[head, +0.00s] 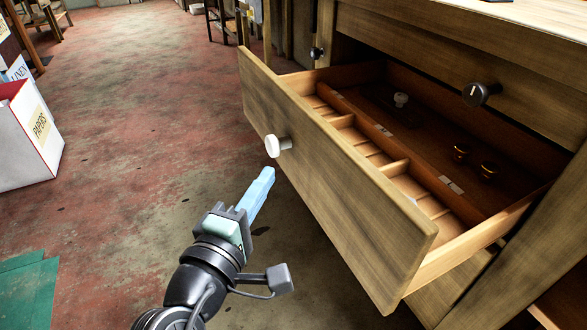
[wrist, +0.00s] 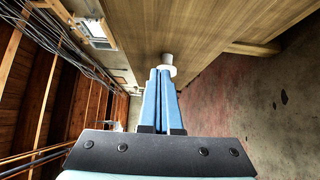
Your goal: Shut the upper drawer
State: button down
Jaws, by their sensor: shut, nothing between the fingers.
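A wooden drawer (head: 340,185) stands pulled far out of the cabinet, with a white round knob (head: 278,145) on its front. Its front also fills much of the wrist view (wrist: 215,30). My gripper (head: 268,172) has its blue fingers shut and empty, with the tips just in front of and below the knob in the head view. In the wrist view the fingertips (wrist: 160,72) line up with the white knob (wrist: 167,60); I cannot tell whether they touch it. Above the open drawer is a closed front with a dark knob (head: 481,94).
Another wooden front (head: 455,290) shows below. A white papers box (head: 30,135) stands at the left. The floor (head: 140,130) between is clear.

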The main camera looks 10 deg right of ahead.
aim_at(303, 150)
jog(key=w+d+b, duration=0.1)
jog(key=d, duration=0.1)
jog(key=w+d+b, duration=0.1)
jog(key=w+d, duration=0.1)
jog(key=shift+w+d+f, duration=0.1)
jog(key=shift+w, duration=0.1)
jog(key=shift+w+d, duration=0.2)
jog(key=shift+d, duration=0.25)
